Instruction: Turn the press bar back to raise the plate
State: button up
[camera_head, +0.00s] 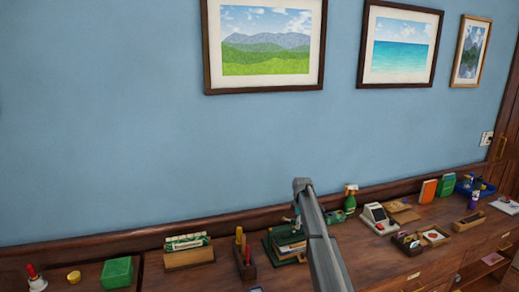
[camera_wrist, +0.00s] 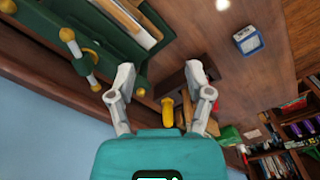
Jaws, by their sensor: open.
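The green press (camera_head: 272,250) stands on the counter near the wall in the head view, partly hidden by my arm. In the wrist view its green frame (camera_wrist: 118,42) fills the upper left, with books or boards (camera_wrist: 132,18) inside. The press bar (camera_wrist: 80,60) is a pale rod with a brass-coloured knob at each end. It lies to the left of my left finger, apart from it. My gripper (camera_wrist: 162,78) is open, with nothing held between its fingers. In the head view my arm hides the gripper and most of the bar.
A wooden holder with yellow- and red-handled tools (camera_head: 245,262) stands just left of the press. A green spray bottle (camera_head: 350,200) and a till-like device (camera_head: 378,217) stand to the right. A blue-and-white box (camera_wrist: 248,40) lies on the counter. The wall is close behind.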

jog(key=s+f+m+b, duration=0.3)
jog(key=s+m, duration=0.1)
jog(key=s, duration=1.1)
jog(key=s+f+m+b, duration=0.3)
jog(key=s+m, duration=0.2)
jog(key=s, duration=1)
jog(key=s+f+m+b, duration=0.4)
jog(key=s, duration=1.1)
jog(key=shift+s+a+m, duration=0.3)
jog(key=shift+s+a, duration=0.05)
jog(key=shift+s, duration=0.05)
